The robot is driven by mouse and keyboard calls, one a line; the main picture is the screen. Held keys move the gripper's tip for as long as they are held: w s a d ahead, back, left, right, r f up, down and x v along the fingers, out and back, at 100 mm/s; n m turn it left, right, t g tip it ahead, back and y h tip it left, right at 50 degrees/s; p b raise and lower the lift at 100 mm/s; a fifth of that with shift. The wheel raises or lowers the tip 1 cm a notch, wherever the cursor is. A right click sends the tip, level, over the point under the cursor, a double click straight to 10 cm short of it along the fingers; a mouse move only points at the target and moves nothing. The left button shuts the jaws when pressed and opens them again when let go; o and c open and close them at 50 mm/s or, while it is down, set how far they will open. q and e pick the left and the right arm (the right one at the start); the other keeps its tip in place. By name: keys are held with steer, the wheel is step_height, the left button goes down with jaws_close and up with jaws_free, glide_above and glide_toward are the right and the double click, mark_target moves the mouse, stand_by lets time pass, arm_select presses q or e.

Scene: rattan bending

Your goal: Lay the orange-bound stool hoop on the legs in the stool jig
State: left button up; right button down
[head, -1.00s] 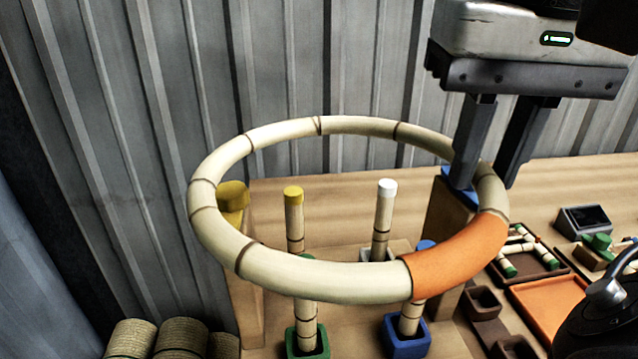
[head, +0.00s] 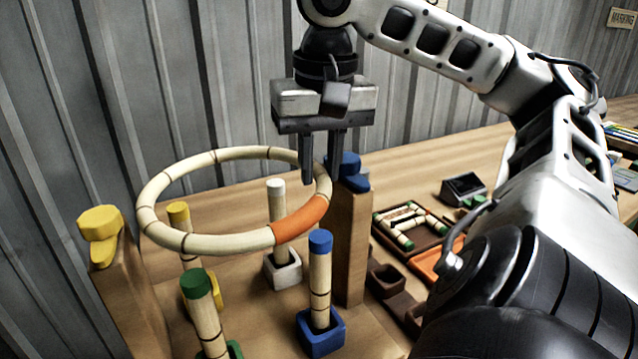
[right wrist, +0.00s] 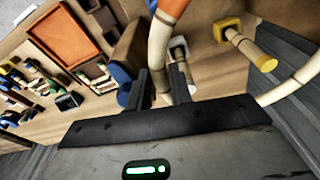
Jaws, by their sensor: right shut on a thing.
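The rattan stool hoop (head: 205,242) with its orange binding (head: 299,221) is held in the air in the head view. My right gripper (head: 322,178) is shut on the hoop's right side, behind the binding. The right wrist view shows the hoop (right wrist: 158,42) between the fingers (right wrist: 165,92). Upright legs stand in the jig: yellow-topped (head: 179,215), white-topped (head: 277,200), blue-topped (head: 320,270) and green-topped (head: 200,295). The hoop appears above the rear legs and apart from the tops I can see. My left gripper is not in view.
A wooden post with a blue cap (head: 352,225) stands just right of the hoop. A post with a yellow top (head: 100,232) stands at left. A brown tray of rattan pieces (head: 410,228) and an orange tray (head: 437,262) lie at right.

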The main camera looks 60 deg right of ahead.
steer(key=f, duration=0.1)
steer(key=f+b, duration=0.2)
steer(key=f, duration=0.1)
steer(key=shift+w+d, duration=0.25)
steer(key=shift+w, duration=0.05)
steer(key=shift+r, duration=0.1)
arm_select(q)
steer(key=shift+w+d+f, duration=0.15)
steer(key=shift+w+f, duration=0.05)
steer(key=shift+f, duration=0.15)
arm_select(e)
steer(key=c, duration=1.7)
jaws_free()
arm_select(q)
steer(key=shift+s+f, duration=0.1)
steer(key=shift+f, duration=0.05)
arm_select(e)
steer(key=o, duration=0.4)
steer(key=shift+o, duration=0.2)
